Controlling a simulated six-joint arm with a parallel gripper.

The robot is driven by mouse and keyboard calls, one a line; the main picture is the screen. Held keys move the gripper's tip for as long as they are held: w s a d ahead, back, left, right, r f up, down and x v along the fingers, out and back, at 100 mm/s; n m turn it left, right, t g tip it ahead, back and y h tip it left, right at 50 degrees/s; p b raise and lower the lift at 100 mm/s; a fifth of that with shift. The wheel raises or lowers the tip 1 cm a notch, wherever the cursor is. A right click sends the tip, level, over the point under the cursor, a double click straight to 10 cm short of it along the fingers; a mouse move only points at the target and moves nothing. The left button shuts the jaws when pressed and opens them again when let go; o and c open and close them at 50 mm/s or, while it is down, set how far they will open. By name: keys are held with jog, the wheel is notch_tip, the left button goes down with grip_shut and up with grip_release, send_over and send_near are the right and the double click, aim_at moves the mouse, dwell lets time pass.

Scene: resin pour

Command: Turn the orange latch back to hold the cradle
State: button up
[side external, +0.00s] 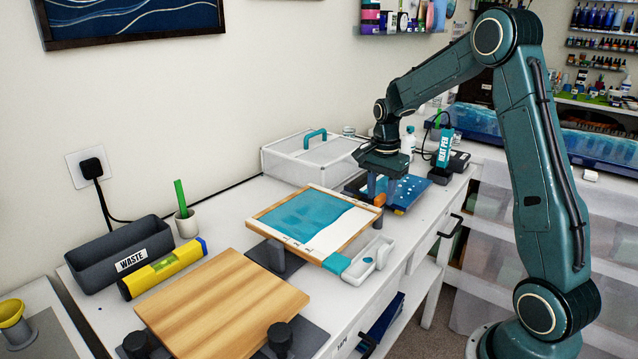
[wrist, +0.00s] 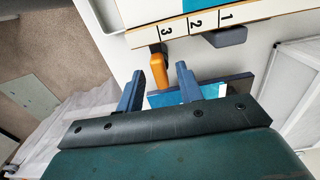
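The orange latch (side external: 380,200) is at the far right corner of the cradle, a wood-edged board (side external: 262,212) with blue and white areas. In the wrist view the latch (wrist: 158,72) hangs off the cradle's edge strip (wrist: 178,31), near the number 3, and points toward my gripper. My gripper (side external: 385,190) is open above the bench by that corner. In the wrist view its two fingers (wrist: 160,69) are apart, with the latch appearing between them. I cannot tell whether either finger touches it.
A blue panel (side external: 415,188) lies behind the cradle, under my gripper. A clear lidded box (side external: 300,155) stands at the back. A white tray (side external: 368,262) is at the cradle's front right. A waste bin (side external: 118,262), yellow level (side external: 160,268) and wooden board (side external: 222,305) are at left.

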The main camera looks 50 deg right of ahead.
aim_at(380, 196)
notch_tip(380, 196, up, 14)
dwell(0.7)
jog(key=shift+f, duration=0.1)
jog(key=s+a+r+n+t, duration=0.1)
jog(key=s+a+r+n, duration=0.1)
jog(key=s+a+n, duration=0.35)
jog(key=s+a+r+n+t, duration=0.1)
jog(key=s+a+r+n, duration=0.15)
jog(key=a, duration=0.55)
jog(key=s+a+f+n+t, duration=0.3)
jog(key=s+a+n, duration=0.5)
jog(key=s, duration=0.5)
jog(key=shift+f+n+t, duration=0.3)
jog(key=shift+f+n, duration=0.55)
jog(key=shift+n, duration=0.25)
jog(key=shift+a, duration=0.1)
